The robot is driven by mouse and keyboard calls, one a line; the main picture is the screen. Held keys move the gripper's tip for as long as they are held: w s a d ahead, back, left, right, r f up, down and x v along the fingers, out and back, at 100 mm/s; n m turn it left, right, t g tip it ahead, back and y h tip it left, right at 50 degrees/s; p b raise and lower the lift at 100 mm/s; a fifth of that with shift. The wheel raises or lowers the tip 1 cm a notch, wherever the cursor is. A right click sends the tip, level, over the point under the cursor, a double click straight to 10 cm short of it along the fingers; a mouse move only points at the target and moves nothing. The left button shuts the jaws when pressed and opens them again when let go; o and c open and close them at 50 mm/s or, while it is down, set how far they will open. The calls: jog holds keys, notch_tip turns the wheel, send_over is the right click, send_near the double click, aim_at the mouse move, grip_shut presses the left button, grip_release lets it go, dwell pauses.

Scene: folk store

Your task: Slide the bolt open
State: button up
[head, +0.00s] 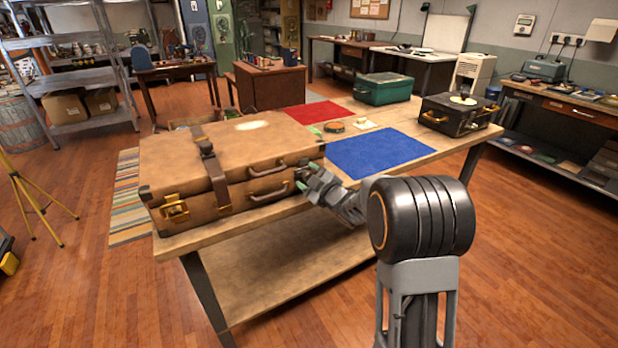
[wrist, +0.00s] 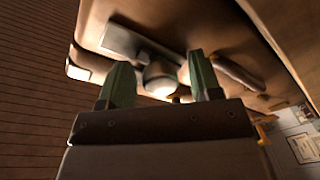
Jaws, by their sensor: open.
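A brown suitcase (head: 225,165) lies flat and closed on the wooden table. In the wrist view, a metal bolt plate (wrist: 122,40) with a round knob (wrist: 160,76) is fixed to its front face. My gripper (head: 306,178) is at the right end of that front face. Its green fingers are apart in the wrist view (wrist: 160,82), with the knob showing between them. I cannot tell whether a finger touches the knob. In the head view the gripper hides most of the bolt.
A handle (wrist: 238,76) is close to the right finger. A brass latch (head: 174,208) and a strap (head: 214,175) are on the suitcase's left part. A blue mat (head: 380,153), green case (head: 387,88) and black case (head: 458,116) are on the wooden table (head: 270,222).

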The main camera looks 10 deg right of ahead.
jog(key=shift+f, duration=0.2)
grip_shut()
dwell(0.4)
